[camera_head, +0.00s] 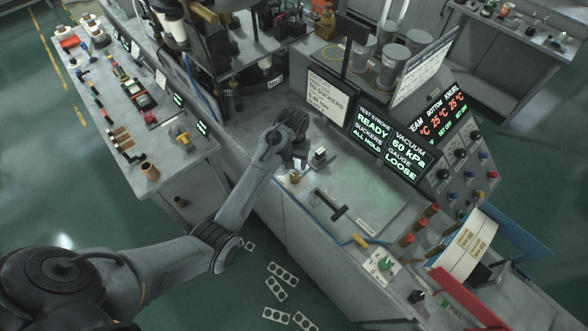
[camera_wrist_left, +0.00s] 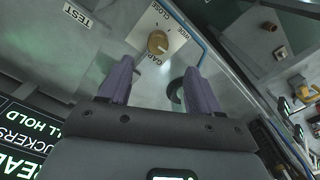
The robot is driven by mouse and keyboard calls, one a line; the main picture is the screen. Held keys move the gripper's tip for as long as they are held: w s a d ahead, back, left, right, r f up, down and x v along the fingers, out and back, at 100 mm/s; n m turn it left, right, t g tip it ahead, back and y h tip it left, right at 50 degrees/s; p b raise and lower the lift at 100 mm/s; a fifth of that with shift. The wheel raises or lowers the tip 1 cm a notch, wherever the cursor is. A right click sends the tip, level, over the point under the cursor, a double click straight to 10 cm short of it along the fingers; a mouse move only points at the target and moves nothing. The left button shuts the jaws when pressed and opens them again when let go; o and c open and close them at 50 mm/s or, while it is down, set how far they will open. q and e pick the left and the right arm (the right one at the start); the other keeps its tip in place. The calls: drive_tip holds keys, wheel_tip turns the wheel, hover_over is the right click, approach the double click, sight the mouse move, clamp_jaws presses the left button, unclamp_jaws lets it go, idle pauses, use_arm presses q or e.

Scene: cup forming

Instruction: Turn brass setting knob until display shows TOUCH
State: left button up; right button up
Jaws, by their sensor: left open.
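The brass knob (camera_wrist_left: 157,41) sits on a white plate (camera_wrist_left: 150,20) lettered GAP, CLOSE and WIDE in the left wrist view. My left gripper (camera_wrist_left: 159,66) is open, its two purple-grey fingers apart. The knob shows beyond and between the fingertips, with nothing held. In the head view the small brass knob (camera_head: 294,177) is on the bench top just below my left wrist; the fingers are hard to make out there. The vacuum display (camera_head: 405,153) reads VACUUM 60 kPa, GAUGE LOOSE. My right gripper is not in view.
A second screen (camera_head: 373,131) reads TEST STROKE READY, SUCKERS ALL HOLD. A small switch block (camera_head: 320,156) and a black T-shaped handle (camera_head: 338,208) stand to the right of the knob. A blue tube (camera_wrist_left: 186,22) runs close by. Heavy machinery stands behind.

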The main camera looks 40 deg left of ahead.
sight(294, 176)
use_arm(q)
drive_tip(key=f, duration=0.8)
drive_tip(key=shift+w+f, duration=0.25)
drive_tip(key=shift+f, duration=0.85)
drive_tip(key=c, duration=1)
drive_tip(key=shift+p, duration=0.35)
drive_tip(key=shift+c, duration=0.2)
